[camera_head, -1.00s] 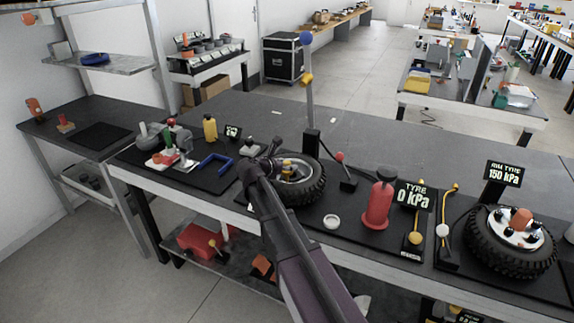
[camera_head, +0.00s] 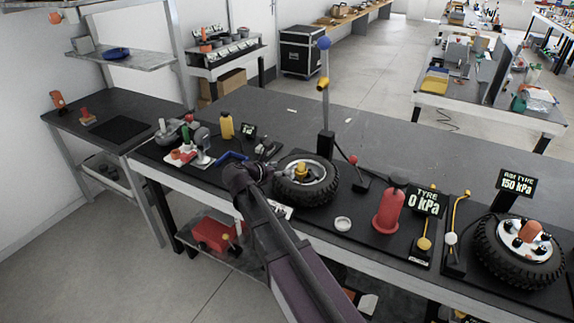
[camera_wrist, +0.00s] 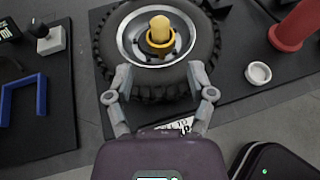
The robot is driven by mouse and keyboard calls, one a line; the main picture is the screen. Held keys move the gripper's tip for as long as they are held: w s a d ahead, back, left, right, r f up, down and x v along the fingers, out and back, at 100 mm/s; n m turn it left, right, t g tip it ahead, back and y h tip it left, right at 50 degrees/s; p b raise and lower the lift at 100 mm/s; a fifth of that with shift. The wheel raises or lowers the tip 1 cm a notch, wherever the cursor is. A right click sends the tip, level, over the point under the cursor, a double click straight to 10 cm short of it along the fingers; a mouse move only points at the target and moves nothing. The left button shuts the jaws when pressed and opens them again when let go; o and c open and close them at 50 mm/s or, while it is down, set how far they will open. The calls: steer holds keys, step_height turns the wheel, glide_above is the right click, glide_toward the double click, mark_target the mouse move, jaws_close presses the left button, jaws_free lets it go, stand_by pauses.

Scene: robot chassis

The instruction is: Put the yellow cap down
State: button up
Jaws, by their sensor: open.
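The yellow cap (camera_wrist: 160,33) stands upright at the hub of the left wheel (camera_wrist: 150,91), in the upper middle of the wrist view. It also shows on the wheel in the head view (camera_head: 302,171). My gripper (camera_wrist: 161,78) is open and empty. Its two fingers are apart in front of the tyre's near side, and the cap is beyond the fingertips, clear of them. In the head view my arm hides part of the bench to the left of the wheel. I cannot tell how the cap is seated on the hub.
A small pale dish (camera_head: 343,223) and a red cylinder (camera_head: 388,210) stand right of the wheel. A blue U-shaped bracket (camera_wrist: 40,88) lies to the left. A post with a blue ball (camera_head: 323,43) rises behind the wheel. The dark bench behind is mostly clear.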

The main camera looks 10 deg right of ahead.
steer(key=shift+s+a+r, duration=0.1)
steer(key=shift+s+a, duration=0.1)
steer(key=shift+a, duration=0.05)
stand_by(0.5)
steer(key=s+d+f+m+g+y, duration=0.45)
steer(key=s+d+f+m, duration=0.35)
steer(key=s+m, duration=0.3)
steer(key=s+f+m+g+y, duration=0.3)
steer(key=s+m+y, duration=0.3)
steer(key=s+m, duration=0.5)
steer(key=shift+d+f+m+g, duration=0.25)
steer(key=shift+d+m+g, duration=0.25)
steer(key=shift+m, duration=1.4)
step_height(320, 180, up, 6)
steer(key=p, duration=0.6)
